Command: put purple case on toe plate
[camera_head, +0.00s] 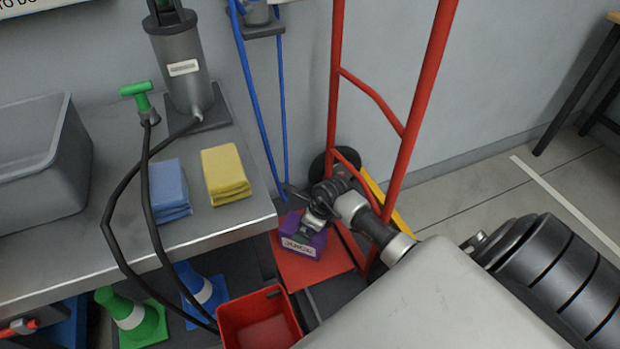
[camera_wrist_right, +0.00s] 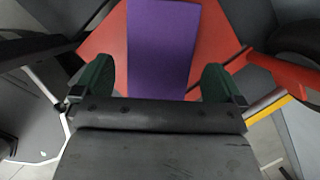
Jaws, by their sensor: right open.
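The purple case (camera_head: 301,239) rests on the red toe plate (camera_head: 313,274) of the red hand truck, with its white label facing the camera. In the right wrist view the purple case (camera_wrist_right: 163,45) lies over the red toe plate (camera_wrist_right: 113,40), between and beyond the fingers. My right gripper (camera_head: 313,218) is at the top of the case in the head view. Its two dark green fingers stand wide apart in the right wrist view (camera_wrist_right: 158,80), with gaps to the case sides. My left gripper is not in view.
The hand truck's red frame (camera_head: 411,125) rises behind my right arm. A steel bench (camera_head: 240,225) on the left holds a grey bin (camera_head: 38,165), blue cloths (camera_head: 169,188) and yellow cloths (camera_head: 226,174). A red bucket (camera_head: 259,318) stands close in front of the toe plate.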

